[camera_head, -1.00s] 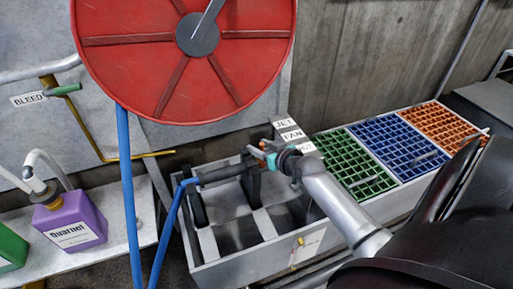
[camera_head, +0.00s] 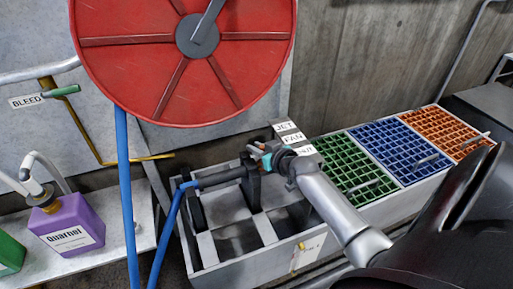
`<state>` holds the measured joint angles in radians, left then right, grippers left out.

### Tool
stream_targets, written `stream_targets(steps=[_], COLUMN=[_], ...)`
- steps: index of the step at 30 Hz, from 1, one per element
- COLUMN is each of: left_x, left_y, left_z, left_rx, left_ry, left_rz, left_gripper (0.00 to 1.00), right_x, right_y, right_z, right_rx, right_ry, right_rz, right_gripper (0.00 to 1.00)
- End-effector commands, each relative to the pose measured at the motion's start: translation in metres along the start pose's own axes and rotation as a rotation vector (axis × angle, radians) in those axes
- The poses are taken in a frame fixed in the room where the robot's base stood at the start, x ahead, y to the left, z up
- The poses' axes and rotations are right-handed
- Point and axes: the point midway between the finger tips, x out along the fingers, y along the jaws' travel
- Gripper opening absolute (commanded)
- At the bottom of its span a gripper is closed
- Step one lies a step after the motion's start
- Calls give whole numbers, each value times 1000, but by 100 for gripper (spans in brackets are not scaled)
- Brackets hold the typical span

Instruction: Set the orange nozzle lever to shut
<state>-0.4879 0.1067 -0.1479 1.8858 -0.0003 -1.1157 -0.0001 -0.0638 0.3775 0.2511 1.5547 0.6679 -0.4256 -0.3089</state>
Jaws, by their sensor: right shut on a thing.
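The dark spray nozzle (camera_head: 222,177) lies across black upright holders over the grey bin, with a blue hose on its left end. My right gripper (camera_head: 259,158) is at the nozzle's right end and shut on the orange lever, which is mostly hidden by the jaws. Labels stand just behind it: JET (camera_head: 287,127), FAN (camera_head: 292,138) and a third (camera_head: 305,150) partly covered by my gripper. The lever's exact angle cannot be told. My left gripper is not in view.
A red hose reel (camera_head: 185,65) hangs above on the left. Green (camera_head: 352,167), blue (camera_head: 398,145) and orange (camera_head: 440,130) grates lie to the right. A purple jug (camera_head: 68,228) stands at the left on a shelf. My right arm crosses the bin's right side.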

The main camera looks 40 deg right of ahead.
Motion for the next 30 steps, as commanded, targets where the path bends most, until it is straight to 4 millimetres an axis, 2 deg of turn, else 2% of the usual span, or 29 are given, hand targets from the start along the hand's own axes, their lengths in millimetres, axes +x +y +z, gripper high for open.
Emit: stream_targets(steps=[1, 3, 30], left_x=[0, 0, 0], left_y=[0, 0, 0], left_z=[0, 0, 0], left_rx=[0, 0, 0], left_ry=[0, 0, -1], left_rz=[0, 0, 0], left_gripper=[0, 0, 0], right_x=[0, 0, 0], right_y=[0, 0, 0], right_z=[0, 0, 0], right_rx=[0, 0, 0], right_ry=[0, 0, -1], right_rz=[0, 0, 0], right_gripper=[7, 0, 0])
